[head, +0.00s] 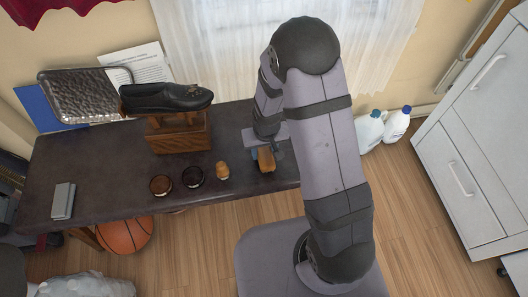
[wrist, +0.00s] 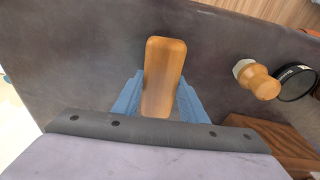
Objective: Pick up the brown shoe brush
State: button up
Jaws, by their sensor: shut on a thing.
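The brown shoe brush (wrist: 163,75) shows in the wrist view as a long wooden block with rounded ends, between the two blue fingers of my gripper (wrist: 160,95). My gripper is shut on it, with one finger on each side. In the head view the brush (head: 266,159) is at the right part of the dark table, just below my gripper (head: 262,148). Its underside is hidden, and I cannot tell whether it touches the table.
A small wooden-handled dauber (head: 222,170) and two round polish tins (head: 193,177) (head: 161,185) stand left of the brush. Behind them a black shoe (head: 166,98) rests on a wooden box (head: 180,137). A grey box (head: 63,201) lies at the table's left end.

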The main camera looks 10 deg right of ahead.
notch_tip(320, 180, up, 9)
jog(key=shift+r+p, duration=0.2)
jog(key=shift+p, duration=0.8)
jog(key=o, duration=0.6)
jog(key=shift+c, duration=0.2)
jog(key=c, duration=0.4)
jog(key=shift+r+p, duration=0.3)
notch_tip(320, 180, up, 7)
jog(key=p, duration=1.1)
send_over(264, 151)
jog(key=s+a, duration=0.3)
jog(key=shift+m+y, duration=0.8)
jog(key=shift+y, duration=0.1)
jog(key=shift+w+a+r+p, duration=2.05)
jog(key=shift+w+r+p, duration=0.35)
jog(key=shift+w, duration=0.2)
jog(key=shift+w+a+r+p, duration=2.1)
jog(key=shift+w+r+p, duration=0.25)
jog(key=shift+w, duration=0.25)
jog(key=shift+w+a+r+p, duration=2.05)
jog(key=shift+w+r+p, duration=0.35)
jog(key=shift+w, duration=0.2)
